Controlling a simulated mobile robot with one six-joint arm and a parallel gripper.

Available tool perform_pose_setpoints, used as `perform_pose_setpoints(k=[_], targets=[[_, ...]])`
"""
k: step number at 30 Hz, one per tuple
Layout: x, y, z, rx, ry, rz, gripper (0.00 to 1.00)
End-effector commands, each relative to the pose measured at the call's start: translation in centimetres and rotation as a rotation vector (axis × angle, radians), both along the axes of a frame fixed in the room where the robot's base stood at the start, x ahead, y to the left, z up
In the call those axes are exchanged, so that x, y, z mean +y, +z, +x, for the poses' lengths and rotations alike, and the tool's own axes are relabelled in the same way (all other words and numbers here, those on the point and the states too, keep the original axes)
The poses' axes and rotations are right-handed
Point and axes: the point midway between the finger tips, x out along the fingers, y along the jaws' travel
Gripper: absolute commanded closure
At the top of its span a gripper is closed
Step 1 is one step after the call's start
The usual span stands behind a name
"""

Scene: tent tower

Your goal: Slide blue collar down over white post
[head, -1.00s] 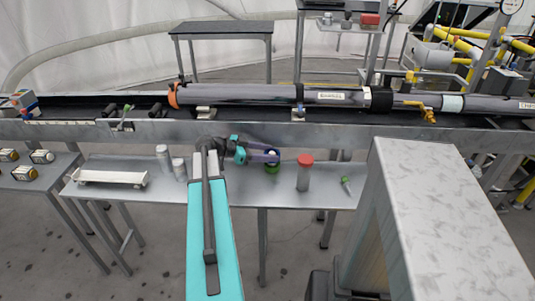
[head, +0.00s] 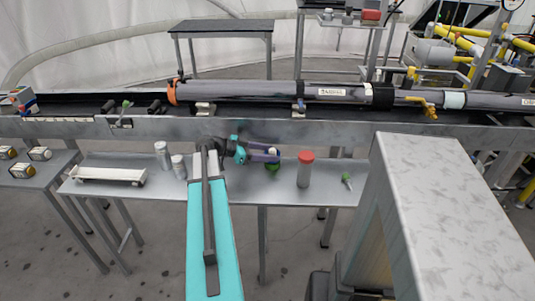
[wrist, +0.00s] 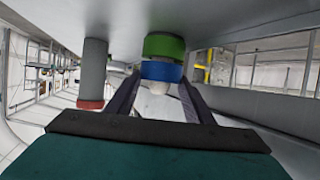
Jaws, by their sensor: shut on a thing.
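The blue collar (wrist: 162,72) is between the fingertips of my gripper (wrist: 160,86) in the wrist view, which looks upside down. In the head view my gripper (head: 266,154) reaches in from the left, level with the white post top (head: 273,151), above the green base (head: 272,167). The blue is hardly visible there, hidden by the fingers.
A grey cylinder with a red cap (head: 305,170) stands close right of my gripper. A small green-topped item (head: 347,181) lies farther right. A long metal rail (head: 330,131) runs behind.

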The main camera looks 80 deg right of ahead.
Motion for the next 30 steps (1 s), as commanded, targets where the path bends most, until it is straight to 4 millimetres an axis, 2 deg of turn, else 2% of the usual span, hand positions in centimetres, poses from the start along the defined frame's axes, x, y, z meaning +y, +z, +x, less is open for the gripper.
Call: perform_pose_setpoints(k=[18, 19, 22, 30], targets=[[-0.01, -0.45, -0.01, 0.001, 0.0, 0.0, 0.78], [0.0, -0.46, -0.01, 0.001, 0.0, 0.0, 0.48], [0.0, -0.46, -0.01, 0.001, 0.0, 0.0, 0.31], [0.01, -0.5, 0.01, 0.0, 0.0, 0.0, 0.31]])
